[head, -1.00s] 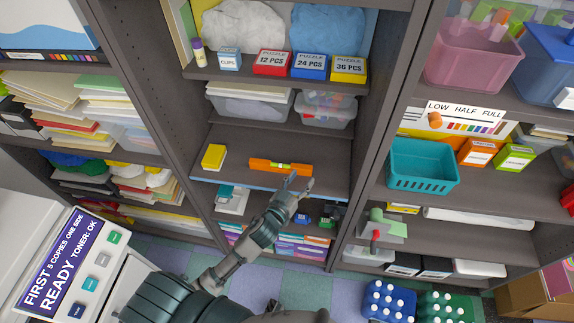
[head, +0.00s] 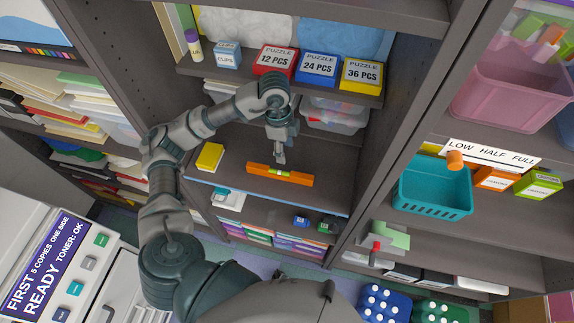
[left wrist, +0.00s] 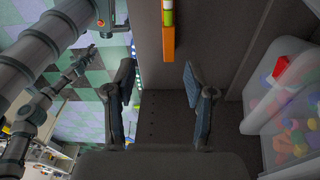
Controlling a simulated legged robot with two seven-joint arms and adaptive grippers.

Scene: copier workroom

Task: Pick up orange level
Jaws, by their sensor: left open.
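The orange level (head: 280,175) lies across the front of the middle shelf, with a yellow-green vial at its centre. It also shows end-on at the top of the left wrist view (left wrist: 168,42). My left gripper (head: 280,158) points down just behind the level, above the shelf, apart from it as far as I can tell. In the left wrist view its two fingers (left wrist: 160,92) are spread with nothing between them, and the level lies beyond their tips. Another arm of mine shows at the left of that view, its fingers too small to read.
Above is a shelf with puzzle boxes (head: 318,69). A clear bin of colored pieces (head: 335,115) stands behind to the right, near the gripper in the wrist view (left wrist: 283,112). Upright panels bound the bay.

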